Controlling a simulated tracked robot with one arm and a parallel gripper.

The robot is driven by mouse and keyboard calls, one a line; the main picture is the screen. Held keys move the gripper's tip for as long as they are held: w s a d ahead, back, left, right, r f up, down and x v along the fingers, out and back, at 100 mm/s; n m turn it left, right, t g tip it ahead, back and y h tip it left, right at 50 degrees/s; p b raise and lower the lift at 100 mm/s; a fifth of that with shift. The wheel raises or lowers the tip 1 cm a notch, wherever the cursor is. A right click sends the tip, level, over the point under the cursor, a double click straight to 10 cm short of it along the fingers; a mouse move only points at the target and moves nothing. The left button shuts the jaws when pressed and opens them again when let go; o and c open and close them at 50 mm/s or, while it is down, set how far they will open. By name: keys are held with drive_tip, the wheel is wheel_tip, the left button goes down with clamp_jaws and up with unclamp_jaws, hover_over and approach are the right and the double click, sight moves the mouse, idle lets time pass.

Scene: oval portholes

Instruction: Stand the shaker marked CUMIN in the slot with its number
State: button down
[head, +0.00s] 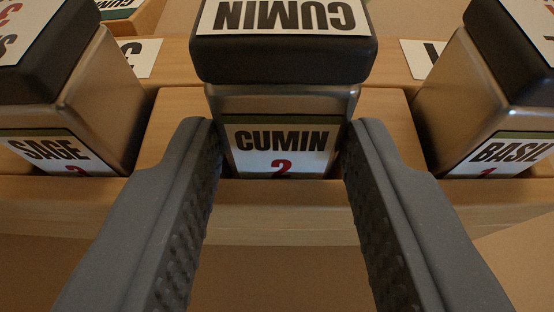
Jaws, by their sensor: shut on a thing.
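The CUMIN shaker (280,97) stands upright in the middle of the head view. It has a black lid with CUMIN on top and a front label reading CUMIN with a red 2. Its lower end is hidden behind the front of the wooden rack (270,194). My gripper (281,138) is shut on the shaker, one finger against each side. I cannot tell whether the shaker's base rests on the slot floor. The number of the slot under it is not visible.
The SAGE shaker (85,95) stands to the left, its red number partly cut off. The BASIL shaker (470,90), with a partly cut-off red number, stands to the right. White cards show behind them at left (146,58) and right (418,57), mostly hidden.

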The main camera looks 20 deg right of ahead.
drive_tip(key=shift+f, duration=0.25)
drive_tip(key=c, duration=0.9)
unclamp_jaws()
drive_tip(key=shift+o, duration=2.2)
drive_tip(key=shift+s, duration=0.1)
wheel_tip(320, 180, up, 7)
drive_tip(key=p, duration=0.4)
